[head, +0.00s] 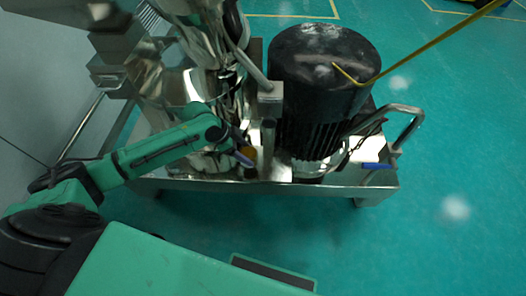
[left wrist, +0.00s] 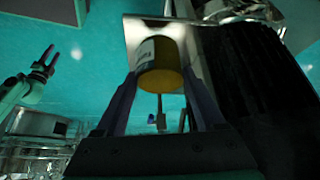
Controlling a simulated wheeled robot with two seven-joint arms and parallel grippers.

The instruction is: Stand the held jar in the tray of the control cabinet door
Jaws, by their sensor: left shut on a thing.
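The jar (left wrist: 161,66) is amber-yellow with a pale label, seen between the fingers of my left gripper (left wrist: 163,84) in the left wrist view. My left gripper is shut on it. In the head view the left gripper (head: 243,158) is low in front of the steel machine, and only a small amber part of the jar (head: 251,153) shows. I cannot make out the control cabinet door or its tray in either view. My right gripper (left wrist: 47,60) shows small at the left of the left wrist view, empty, its fingers apart.
A large black ribbed motor (head: 322,90) stands just right of the left gripper. A steel frame edge (head: 300,188) runs below it. A bent handle (head: 400,110) rises at the right, and a yellow line (head: 440,43) crosses above. Green floor (head: 450,240) is clear at right.

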